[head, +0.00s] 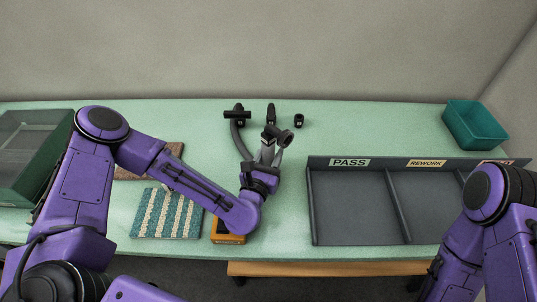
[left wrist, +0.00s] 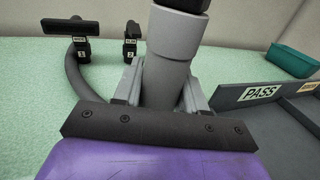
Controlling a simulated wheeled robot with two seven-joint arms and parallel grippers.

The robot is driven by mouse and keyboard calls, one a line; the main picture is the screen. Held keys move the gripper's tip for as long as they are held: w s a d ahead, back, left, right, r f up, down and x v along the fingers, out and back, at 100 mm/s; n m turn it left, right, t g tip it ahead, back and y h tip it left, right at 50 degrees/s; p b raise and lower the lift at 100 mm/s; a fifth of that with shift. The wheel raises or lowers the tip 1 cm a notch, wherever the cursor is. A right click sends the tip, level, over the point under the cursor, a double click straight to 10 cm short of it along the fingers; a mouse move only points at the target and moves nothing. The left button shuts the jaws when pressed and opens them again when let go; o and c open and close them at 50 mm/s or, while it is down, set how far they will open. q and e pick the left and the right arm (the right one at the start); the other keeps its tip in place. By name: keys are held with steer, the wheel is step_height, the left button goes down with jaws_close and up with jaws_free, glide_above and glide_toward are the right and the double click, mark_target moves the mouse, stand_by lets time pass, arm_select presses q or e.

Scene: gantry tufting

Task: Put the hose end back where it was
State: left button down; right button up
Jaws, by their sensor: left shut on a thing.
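My left gripper (head: 268,152) is shut on the hose end (head: 284,138), a grey cuff with a dark tip, held above the table. In the left wrist view the grey hose end (left wrist: 165,80) stands between my fingers (left wrist: 163,92), with its top cut off by the frame. The dark hose (head: 239,140) curves from near the left black fitting (head: 237,115) toward my gripper. That fitting has a wide crossbar and is marked 1 in the left wrist view (left wrist: 82,47). A second fitting (head: 271,113), marked 2 (left wrist: 130,44), and a short third one (head: 299,121) stand to its right. My right gripper is out of view.
A dark divided tray (head: 312,205) labelled PASS and REWORK lies right of my left gripper. A teal bin (head: 474,125) stands at the back right. A striped carpet sample (head: 166,214), an orange-and-black item (head: 228,238) and a green bin (head: 40,150) are at left.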

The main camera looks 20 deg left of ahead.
arm_select(q)
steer(key=shift+w+d+f, duration=0.1)
steer(key=shift+d+f, duration=0.05)
steer(key=shift+f, duration=0.65)
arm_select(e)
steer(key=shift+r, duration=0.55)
arm_select(q)
steer(key=c, duration=0.6)
jaws_free()
steer(key=shift+f, duration=0.1)
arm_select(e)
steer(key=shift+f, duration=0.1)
arm_select(q)
steer(key=s+b, duration=0.4)
steer(key=s, duration=0.7)
steer(key=shift+s+a, duration=0.2)
steer(key=shift+s, duration=0.45)
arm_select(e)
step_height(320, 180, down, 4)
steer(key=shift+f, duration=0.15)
